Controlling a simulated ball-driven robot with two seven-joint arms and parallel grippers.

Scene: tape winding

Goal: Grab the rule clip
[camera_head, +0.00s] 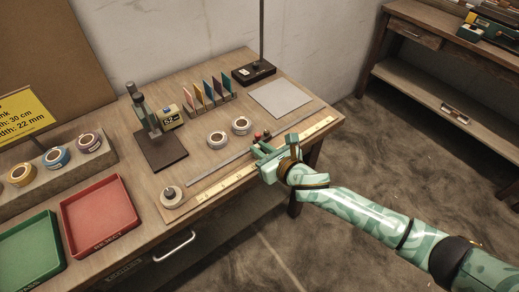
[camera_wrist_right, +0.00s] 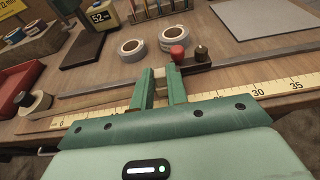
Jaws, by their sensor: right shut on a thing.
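The rule clip shows as a small fitting with a red knob (camera_head: 258,136) and a darker brown knob beside it, at the steel rail along the long rule (camera_head: 225,182). In the right wrist view, its red knob (camera_wrist_right: 177,53) stands just beyond my fingertips. My right gripper (camera_head: 262,147) reaches over the table's front edge to the clip. In the right wrist view, its green fingers (camera_wrist_right: 160,76) are close together, shut on a pale part of the clip. The fingers hide much of the clip's body. My left gripper is not in view.
Two white tape rolls (camera_head: 241,125) lie behind the rail, and another roll (camera_head: 172,196) sits at the rule's left end. A dark stand (camera_head: 160,150), colored cards (camera_head: 210,92) and a grey sheet (camera_head: 281,98) stand farther back. Red (camera_head: 97,248) and green trays lie left.

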